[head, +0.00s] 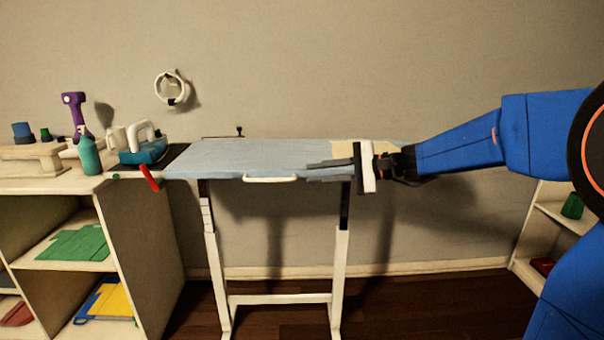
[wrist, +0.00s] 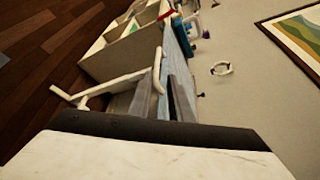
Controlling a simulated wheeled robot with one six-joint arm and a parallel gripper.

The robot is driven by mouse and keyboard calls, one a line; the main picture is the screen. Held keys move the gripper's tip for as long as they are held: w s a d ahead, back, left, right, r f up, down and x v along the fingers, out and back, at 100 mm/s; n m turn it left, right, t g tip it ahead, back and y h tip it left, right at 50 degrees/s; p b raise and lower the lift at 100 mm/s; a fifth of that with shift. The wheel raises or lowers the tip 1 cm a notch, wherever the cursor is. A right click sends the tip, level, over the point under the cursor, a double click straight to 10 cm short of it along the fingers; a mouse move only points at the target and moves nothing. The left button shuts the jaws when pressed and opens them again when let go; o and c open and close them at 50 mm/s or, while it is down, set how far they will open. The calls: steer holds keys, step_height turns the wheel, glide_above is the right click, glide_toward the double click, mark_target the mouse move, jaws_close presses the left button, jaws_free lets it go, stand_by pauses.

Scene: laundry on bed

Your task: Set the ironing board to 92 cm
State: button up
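The ironing board (head: 240,158) has a light blue cover with a beige patch at its right end and stands level on white legs (head: 338,270). A white bar handle (head: 270,180) runs along its front edge. Dark marks show on the upper left leg; no height number is readable. My gripper (head: 318,172) reaches in from the right, its grey fingers over or in front of the board's right part, right of the handle. The fingers are apart with nothing between them. In the wrist view, my gripper (wrist: 160,88) is beside the handle (wrist: 158,68); contact is unclear.
A shelf unit (head: 140,220) stands left of the board, carrying an iron (head: 145,150), a teal bottle (head: 89,155) and a purple tool (head: 74,110). A white ring (head: 172,88) hangs on the wall. Another shelf (head: 545,225) stands at the right. Floor beneath the board is clear.

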steer(key=shift+v, duration=1.35)
steer(key=s+d+f+n+g+h, duration=0.1)
steer(key=s+f+n+h, duration=0.3)
steer(key=s, duration=0.6)
steer(key=s+d+f+n+g+h, duration=0.1)
steer(key=s+f+h, duration=0.2)
steer(key=s+f, duration=0.45)
steer(key=s+d+f+n+h, duration=0.2)
steer(key=s+d+f+h, duration=0.1)
steer(key=s+d, duration=0.4)
steer(key=s+d+f+n+t+h, duration=0.1)
steer(key=s+d+f+n+h, duration=0.2)
steer(key=s+d, duration=0.4)
steer(key=shift+s+d+f+h, duration=0.2)
steer(key=shift+s+f+h, duration=0.5)
steer(key=shift+s, duration=0.5)
steer(key=shift+r, duration=0.15)
